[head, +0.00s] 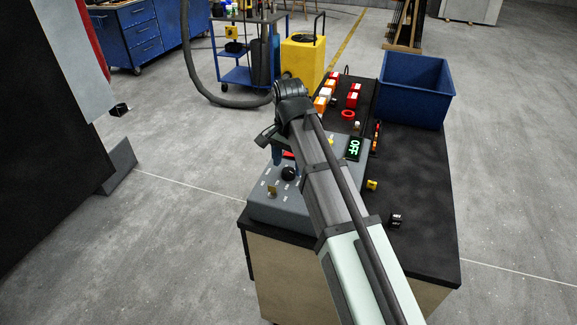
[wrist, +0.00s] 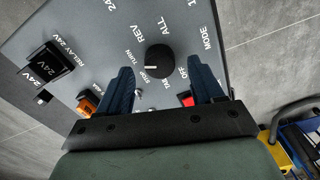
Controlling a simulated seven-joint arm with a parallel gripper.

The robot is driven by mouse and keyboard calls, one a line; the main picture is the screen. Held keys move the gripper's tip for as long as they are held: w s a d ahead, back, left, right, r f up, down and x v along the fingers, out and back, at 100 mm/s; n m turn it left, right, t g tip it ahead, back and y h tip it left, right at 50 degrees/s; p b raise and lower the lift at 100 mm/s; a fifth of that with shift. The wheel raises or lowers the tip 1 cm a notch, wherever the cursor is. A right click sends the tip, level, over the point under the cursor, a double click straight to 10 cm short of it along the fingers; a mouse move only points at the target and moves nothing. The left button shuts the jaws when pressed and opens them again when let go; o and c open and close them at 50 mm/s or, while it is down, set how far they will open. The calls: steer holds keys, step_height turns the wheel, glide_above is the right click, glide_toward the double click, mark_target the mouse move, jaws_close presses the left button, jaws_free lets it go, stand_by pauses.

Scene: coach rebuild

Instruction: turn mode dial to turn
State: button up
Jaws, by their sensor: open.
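The mode dial (wrist: 160,58) is a round black knob with a white pointer line on the grey sloped panel (wrist: 85,38). The pointer faces left, near the TURN and STOP labels; I cannot tell exactly which it marks. In the head view the dial (head: 289,174) shows on the panel (head: 262,207), left of my arm. My gripper (wrist: 161,78) is open, its blue fingers apart, tips just below the dial on either side. I cannot tell whether they touch the panel. In the head view my gripper (head: 277,156) is partly hidden by my arm.
A black relay block (wrist: 45,65), an orange switch (wrist: 88,104) and a red switch (wrist: 187,99) sit near the fingers.

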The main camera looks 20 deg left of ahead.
mark_target(289, 170)
step_height(289, 170, up, 12)
stand_by(0.5)
stand_by(0.3)
